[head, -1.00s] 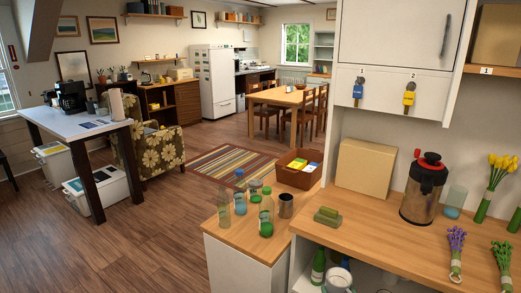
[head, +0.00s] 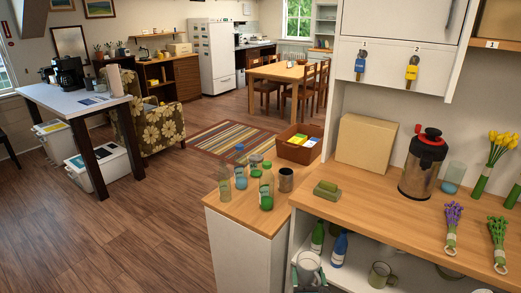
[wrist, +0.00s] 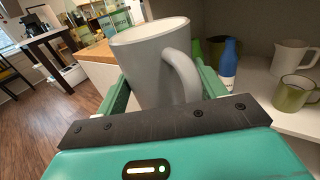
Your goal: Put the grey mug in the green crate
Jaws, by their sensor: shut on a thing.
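The grey mug (wrist: 157,65) is upright between the green fingers of my gripper (wrist: 160,88) in the wrist view, its handle toward the right. My gripper is shut on it. In the head view the mug (head: 308,266) shows at the bottom, in front of the open shelf under the counter, with teal parts of my gripper (head: 308,284) around it. I see no green crate in either view.
The lower shelf (head: 352,280) holds a blue bottle (head: 339,249), a green bottle (head: 318,237) and an olive mug (head: 381,274).

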